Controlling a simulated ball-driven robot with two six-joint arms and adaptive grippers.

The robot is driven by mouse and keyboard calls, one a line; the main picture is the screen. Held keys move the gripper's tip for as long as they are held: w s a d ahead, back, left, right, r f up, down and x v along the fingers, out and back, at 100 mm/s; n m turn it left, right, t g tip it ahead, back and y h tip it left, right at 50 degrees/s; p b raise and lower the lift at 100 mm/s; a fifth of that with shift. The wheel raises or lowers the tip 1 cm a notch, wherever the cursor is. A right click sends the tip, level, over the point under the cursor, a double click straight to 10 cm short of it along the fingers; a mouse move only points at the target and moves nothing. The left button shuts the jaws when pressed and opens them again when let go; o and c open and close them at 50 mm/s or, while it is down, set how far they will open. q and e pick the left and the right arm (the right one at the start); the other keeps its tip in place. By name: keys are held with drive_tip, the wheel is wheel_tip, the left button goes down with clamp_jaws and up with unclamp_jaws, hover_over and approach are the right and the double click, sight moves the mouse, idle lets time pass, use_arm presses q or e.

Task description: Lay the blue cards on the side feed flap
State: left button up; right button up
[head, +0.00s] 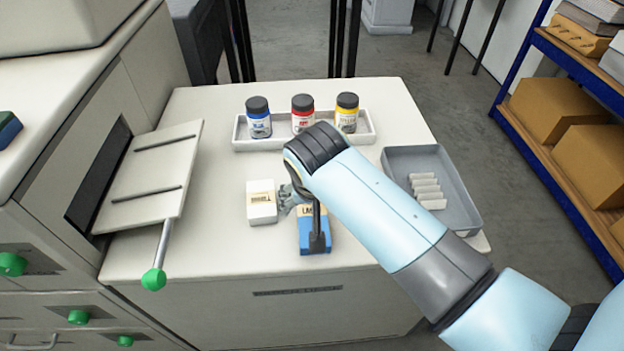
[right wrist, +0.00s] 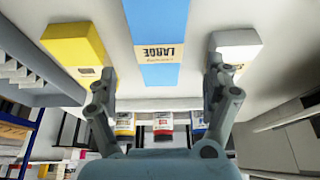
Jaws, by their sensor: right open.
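The blue cards (head: 314,240) lie as a labelled pack on the white worktop, partly covered by my right arm in the head view. In the right wrist view the blue pack (right wrist: 155,45) reads LARGE and lies between and beyond the spread fingers. My right gripper (head: 298,195) is open and empty, over the pack's far end; its fingers also show in the wrist view (right wrist: 160,78). The side feed flap (head: 150,172) is folded out from the machine at left, bare, with two dark slots and a green-knobbed rod. My left gripper is not in view.
A white pack (head: 261,207) lies just left of the blue one. A yellow pack (right wrist: 75,45) lies on its other side, hidden in the head view. A white tray (head: 279,139) holds three bottles; a grey tray (head: 400,158) holds white pieces. Worktop between flap and packs is clear.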

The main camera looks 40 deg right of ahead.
sight(311, 213)
drive_tip(key=shift+d+f, duration=0.1)
drive_tip(key=shift+f, duration=0.2)
drive_tip(key=x, duration=0.4)
drive_tip(key=shift+f, duration=0.25)
drive_tip(key=shift+w+f, duration=0.1)
drive_tip(key=shift+f, duration=0.15)
drive_tip(key=shift+c, duration=0.6)
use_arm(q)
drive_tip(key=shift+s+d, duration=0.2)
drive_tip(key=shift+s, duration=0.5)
use_arm(e)
drive_tip(key=shift+r, duration=0.1)
drive_tip(key=c, duration=1.5)
